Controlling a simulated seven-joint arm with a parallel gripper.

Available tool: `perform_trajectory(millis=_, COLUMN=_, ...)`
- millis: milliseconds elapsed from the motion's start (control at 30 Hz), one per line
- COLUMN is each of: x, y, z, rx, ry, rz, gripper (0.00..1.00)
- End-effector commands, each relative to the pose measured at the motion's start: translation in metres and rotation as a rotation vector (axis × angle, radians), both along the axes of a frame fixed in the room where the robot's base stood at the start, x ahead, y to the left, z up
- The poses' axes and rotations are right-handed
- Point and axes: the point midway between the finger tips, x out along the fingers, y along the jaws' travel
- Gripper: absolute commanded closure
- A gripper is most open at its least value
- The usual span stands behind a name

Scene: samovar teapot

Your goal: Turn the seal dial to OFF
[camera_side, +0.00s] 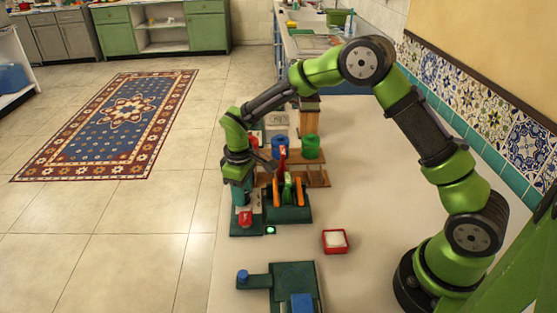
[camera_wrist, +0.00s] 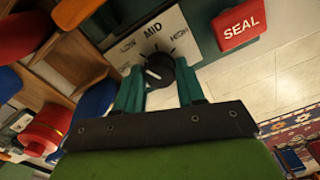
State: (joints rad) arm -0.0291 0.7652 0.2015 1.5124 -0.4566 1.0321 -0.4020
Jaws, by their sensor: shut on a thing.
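The seal dial is a round black knob (camera_wrist: 159,68) with a small white mark, on a white scale plate (camera_wrist: 140,38) in the wrist view. The white mark lies on the knob's lower left side, away from MID. A red SEAL sign (camera_wrist: 240,24) is beside the plate and also shows in the side view (camera_side: 245,218). My gripper (camera_wrist: 160,84) is shut on the knob, one teal finger on each side. In the side view my gripper (camera_side: 241,190) points down and hides the dial.
Right of my gripper stands a dark green fixture with orange levers (camera_side: 299,192). Blue (camera_side: 279,147) and green (camera_side: 311,147) cylinders stand behind it on a wooden rack. A red tray (camera_side: 335,250) sits in front. The right of the white tabletop (camera_side: 365,190) is clear.

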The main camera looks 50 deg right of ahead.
Motion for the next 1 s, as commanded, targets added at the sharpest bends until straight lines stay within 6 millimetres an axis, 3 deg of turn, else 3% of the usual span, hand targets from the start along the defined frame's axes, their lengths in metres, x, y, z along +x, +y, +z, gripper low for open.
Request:
perform_trajectory(millis=600, x=0.0013, y=0.0001, z=0.0013, rx=0.0, ry=-0.005, rz=0.552, gripper=0.92)
perform_trajectory(millis=1000, x=0.0012, y=0.0, z=0.0013, rx=-0.001, ry=-0.005, rz=0.744, gripper=0.92)
